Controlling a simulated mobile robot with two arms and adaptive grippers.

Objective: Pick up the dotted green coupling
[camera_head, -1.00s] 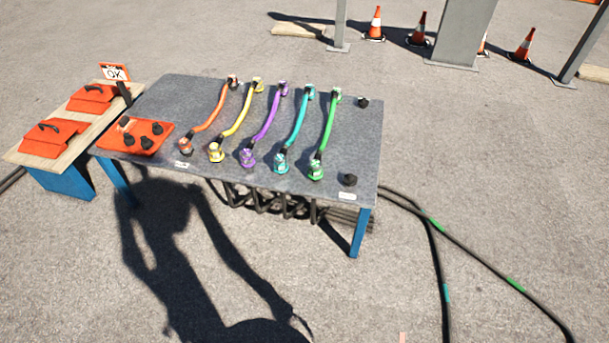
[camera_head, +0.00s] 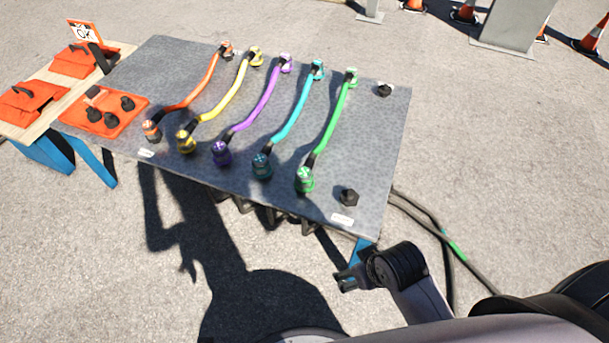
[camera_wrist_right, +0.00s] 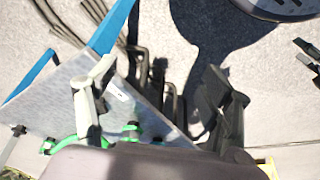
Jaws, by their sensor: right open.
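A green cable (camera_head: 329,120) lies on the grey table, the rightmost of the coloured ones. A green coupling (camera_head: 305,179) stands at its near end, close to the table's front edge. Another green coupling (camera_head: 352,76) is at its far end. Dots cannot be made out clearly on either. My right gripper (camera_head: 346,281) is open and empty, off the table's near right corner, apart from the couplings. The right wrist view shows its spread fingers (camera_wrist_right: 158,78), with green parts (camera_wrist_right: 130,129) partly hidden behind it. My left gripper is not identifiable.
The table (camera_head: 385,140) also carries orange, yellow, purple and cyan cables with couplings. Black fittings (camera_head: 349,197) stand at its right side. An orange mat (camera_head: 104,110) holds several black parts. Black cables hang below the front edge and run over the ground at right.

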